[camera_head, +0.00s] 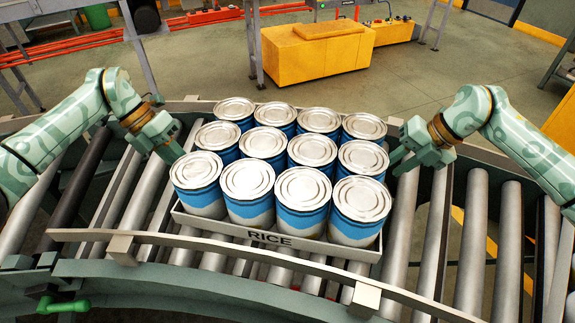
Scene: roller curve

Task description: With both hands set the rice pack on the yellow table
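The rice pack is a shallow tray (270,239) labelled RICE, filled with several blue and white cans with silver lids. It rests on the roller conveyor in the middle of the head view. My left gripper (174,152) is at the pack's left side, close to the cans. My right gripper (397,160) is at the pack's right side, its fingers pointing at the cans. Whether either one touches the pack is hard to see. A yellow block-like table (290,62) with a flat slab on top stands on the floor beyond the conveyor.
The curved conveyor has grey rollers (470,240) and a front rail (230,249) with small blocks. A back rail runs behind the pack. Grey metal legs (253,45) stand near the yellow table. Open floor (200,70) lies between conveyor and table. Orange rails are at left.

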